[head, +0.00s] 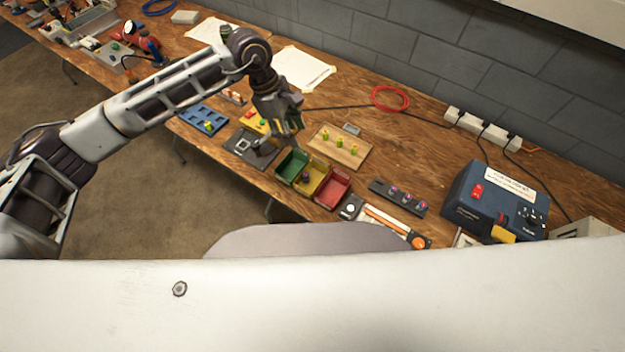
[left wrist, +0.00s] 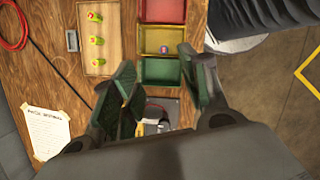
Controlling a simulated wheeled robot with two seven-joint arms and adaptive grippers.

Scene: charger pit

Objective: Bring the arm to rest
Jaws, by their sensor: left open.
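My left arm reaches in from the left of the head view, and its gripper (head: 278,135) hangs above the workbench (head: 440,150). The left gripper is open; in the left wrist view its two fingers (left wrist: 160,100) are spread apart with nothing between them. Below the fingers is a dark flat plate (left wrist: 180,112) with a light item on it, partly hidden by the gripper. The green bin (head: 292,165) is just to the right of the gripper in the head view. My right gripper is not in view.
Yellow (head: 312,182) and red (head: 333,188) bins adjoin the green one. A wooden board (head: 352,150) with yellow-green pieces stands behind them. A blue tray (head: 200,116) is left of the gripper. A blue power box (head: 490,190) is at right. A grey block wall (head: 430,50) bounds the back.

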